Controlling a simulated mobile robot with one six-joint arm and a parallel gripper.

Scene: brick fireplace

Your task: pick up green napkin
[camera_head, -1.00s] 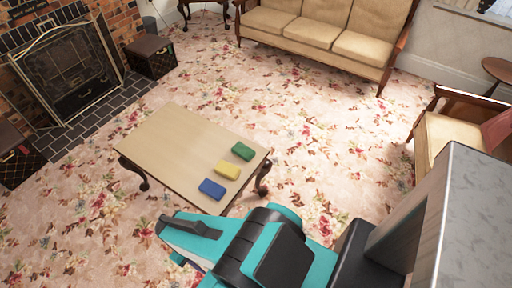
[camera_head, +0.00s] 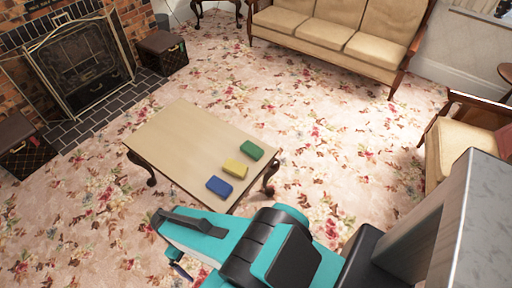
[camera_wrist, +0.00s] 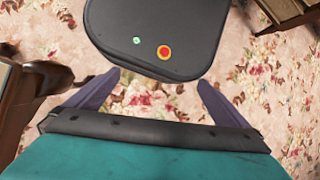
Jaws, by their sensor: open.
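The green napkin (camera_head: 252,150) is a small folded block near the right corner of the low wooden table (camera_head: 180,130). A yellow one (camera_head: 235,169) and a blue one (camera_head: 220,186) lie in a row with it towards the near edge. My gripper (camera_wrist: 159,78) is open and empty in the wrist view, its two purple fingers spread. In the head view my arm reaches in from the lower right, short of the table's near side; the fingers are mostly hidden there. No napkin shows in the wrist view.
A fireplace screen (camera_head: 82,68) and dark boxes stand at the left. A sofa (camera_head: 335,30) is at the back, an armchair (camera_head: 455,150) at the right. Flowered carpet (camera_head: 310,120) lies free around the table. A dark wooden leg (camera_wrist: 45,85) shows at the wrist view's left.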

